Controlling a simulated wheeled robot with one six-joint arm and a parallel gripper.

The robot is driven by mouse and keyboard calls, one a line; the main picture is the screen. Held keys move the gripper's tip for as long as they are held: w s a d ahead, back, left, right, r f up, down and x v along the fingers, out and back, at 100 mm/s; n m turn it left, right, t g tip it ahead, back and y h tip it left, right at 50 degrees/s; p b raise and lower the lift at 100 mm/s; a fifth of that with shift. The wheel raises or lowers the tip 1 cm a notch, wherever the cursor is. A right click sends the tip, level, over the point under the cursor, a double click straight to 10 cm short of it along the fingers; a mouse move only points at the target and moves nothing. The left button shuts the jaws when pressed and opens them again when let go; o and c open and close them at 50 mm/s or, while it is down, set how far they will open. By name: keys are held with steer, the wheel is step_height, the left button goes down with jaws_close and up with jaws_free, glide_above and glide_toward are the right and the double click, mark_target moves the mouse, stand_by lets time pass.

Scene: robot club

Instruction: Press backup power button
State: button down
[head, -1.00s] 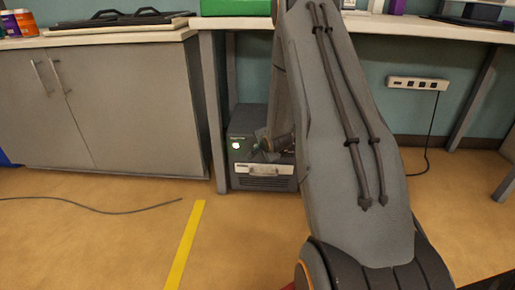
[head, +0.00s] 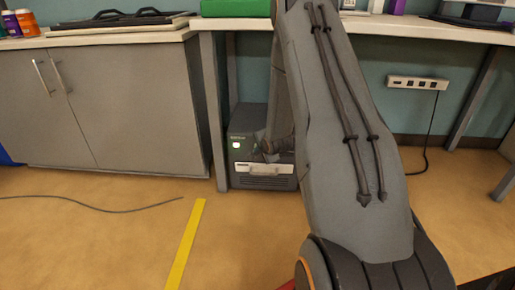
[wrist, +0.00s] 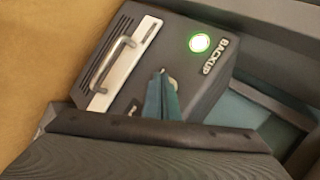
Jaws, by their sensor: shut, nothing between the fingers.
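The backup power unit (head: 250,183) is a dark box on the floor under the desk, with a pale front panel and a handle. Its lit round button (head: 236,145) shows at the upper left of its front. In the wrist view the button (wrist: 200,43) glows green beside the word BACKUP on the unit (wrist: 190,72). My gripper (wrist: 161,76) is shut and empty, its tips in front of the unit's face, below and left of the button in that view. They look apart from the button. In the head view my arm partly hides the unit's right side.
A grey cabinet (head: 130,110) stands left of the unit, and a desk leg (head: 216,120) stands close to its left side. The desk top (head: 240,24) is above. A power strip (head: 418,83) is on the wall. A cable (head: 110,211) and yellow tape (head: 187,245) lie on the floor.

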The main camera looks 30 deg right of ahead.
steer(key=shift+s+a+p, duration=0.55)
steer(key=shift+s+p, duration=0.05)
steer(key=shift+s, duration=0.2)
steer(key=shift+s+a+p, duration=0.5)
steer(key=shift+s+p, duration=0.1)
steer(key=shift+s, duration=0.2)
steer(key=shift+s+a+p, duration=0.55)
steer(key=shift+s+p, duration=0.05)
steer(key=shift+s, duration=0.2)
